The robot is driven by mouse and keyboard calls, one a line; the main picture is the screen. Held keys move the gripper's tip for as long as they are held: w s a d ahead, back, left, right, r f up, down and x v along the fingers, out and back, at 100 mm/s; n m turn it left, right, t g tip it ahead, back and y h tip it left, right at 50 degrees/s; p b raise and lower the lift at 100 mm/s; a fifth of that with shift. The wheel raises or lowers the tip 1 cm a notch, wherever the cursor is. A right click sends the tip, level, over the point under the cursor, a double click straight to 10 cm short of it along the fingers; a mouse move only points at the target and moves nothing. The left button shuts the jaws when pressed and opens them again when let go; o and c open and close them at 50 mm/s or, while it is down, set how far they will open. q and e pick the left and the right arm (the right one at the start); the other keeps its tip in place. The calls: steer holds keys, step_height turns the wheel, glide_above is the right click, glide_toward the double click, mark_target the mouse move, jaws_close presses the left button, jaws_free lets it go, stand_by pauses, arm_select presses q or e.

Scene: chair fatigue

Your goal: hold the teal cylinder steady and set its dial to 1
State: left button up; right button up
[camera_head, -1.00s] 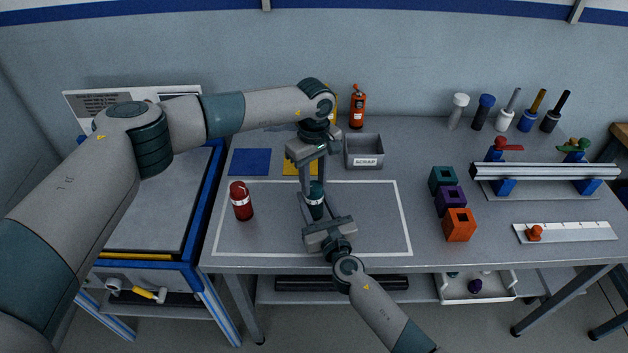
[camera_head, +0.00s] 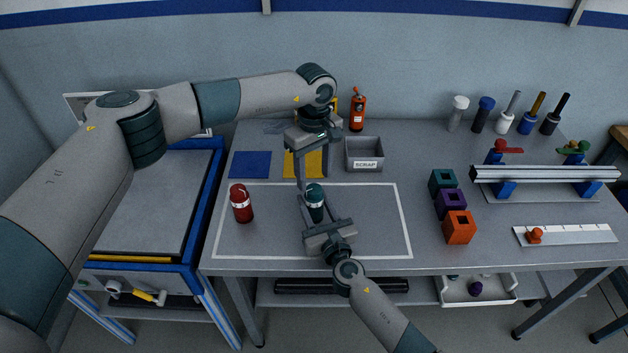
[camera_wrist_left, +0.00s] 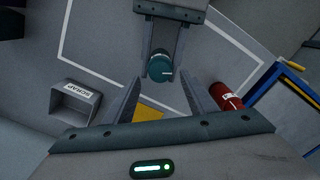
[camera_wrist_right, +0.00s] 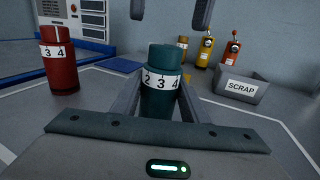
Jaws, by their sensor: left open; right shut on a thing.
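The teal cylinder (camera_head: 314,203) stands upright inside the white outline on the table. Its dark teal cap (camera_wrist_right: 165,57) sits above a white band (camera_wrist_right: 161,80) showing 2, 3 and 4, with 3 near the middle. I cannot make out an index mark. My right gripper (camera_head: 316,213) is shut on the cylinder's body from the front, below the band. My left gripper (camera_head: 313,180) points down above the cap, open and apart from it. In the left wrist view the cap (camera_wrist_left: 160,68) shows slightly beyond the spread fingertips.
A red numbered cylinder (camera_head: 241,204) stands to the left. A grey SCRAP bin (camera_head: 364,153) is behind, beside a yellow mat (camera_head: 306,164) and a blue mat (camera_head: 250,164). Teal, purple and orange blocks (camera_head: 459,227) stand to the right. The outlined area right of the cylinder is clear.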

mark_target(314, 189)
arm_select(q)
step_height(314, 189, up, 8)
steer(key=shift+r, duration=0.15)
stand_by(0.3)
arm_select(e)
steer(key=o, duration=1.4)
steer(key=v, duration=1.2)
arm_select(q)
steer(key=shift+s, duration=0.1)
arm_select(e)
steer(key=shift+s+f, duration=0.1)
